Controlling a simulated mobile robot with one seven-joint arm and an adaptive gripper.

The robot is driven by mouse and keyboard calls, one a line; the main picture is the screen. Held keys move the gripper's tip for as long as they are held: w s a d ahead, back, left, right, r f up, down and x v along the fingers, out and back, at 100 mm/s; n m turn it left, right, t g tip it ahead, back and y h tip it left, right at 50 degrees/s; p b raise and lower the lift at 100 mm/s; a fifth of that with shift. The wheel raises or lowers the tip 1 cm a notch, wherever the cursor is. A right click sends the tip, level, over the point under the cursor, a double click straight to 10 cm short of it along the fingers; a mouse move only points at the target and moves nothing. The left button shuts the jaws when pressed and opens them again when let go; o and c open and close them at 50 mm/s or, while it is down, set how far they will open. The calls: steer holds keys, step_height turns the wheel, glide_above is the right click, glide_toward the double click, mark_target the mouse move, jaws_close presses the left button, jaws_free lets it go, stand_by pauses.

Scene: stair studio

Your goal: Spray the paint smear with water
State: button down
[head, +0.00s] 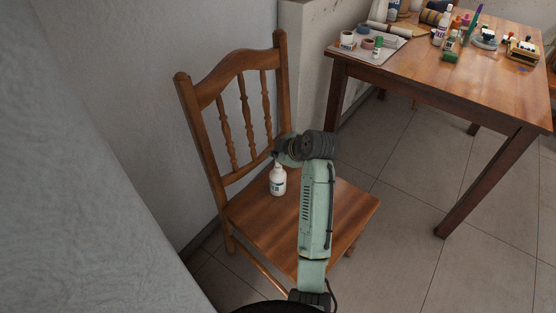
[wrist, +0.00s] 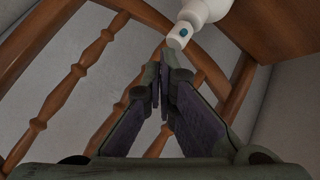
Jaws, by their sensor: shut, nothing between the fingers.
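My gripper (head: 279,153) is just above the bottle in the head view, partly hidden by my wrist. In the wrist view my gripper's fingers (wrist: 160,88) are together and empty, with the bottle beyond their tips. A small blue mark (head: 523,68) lies on the table's right part; I cannot tell whether it is the paint smear.
The chair's spindled back (head: 226,78) rises close behind my gripper, near the wall. A wooden table (head: 470,85) at the upper right holds several bottles, tape rolls (head: 347,38) and paint items. Tiled floor (head: 400,200) lies open between chair and table.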

steer(key=shift+f+b, duration=0.35)
steer(key=shift+f, duration=0.2)
stand_by(0.4)
steer(key=shift+r, duration=0.15)
steer(key=shift+r+p, duration=0.7)
steer(key=shift+r, duration=0.1)
steer(key=shift+r, duration=0.1)
step_height(320, 180, up, 6)
steer(key=p, duration=0.4)
stand_by(1.7)
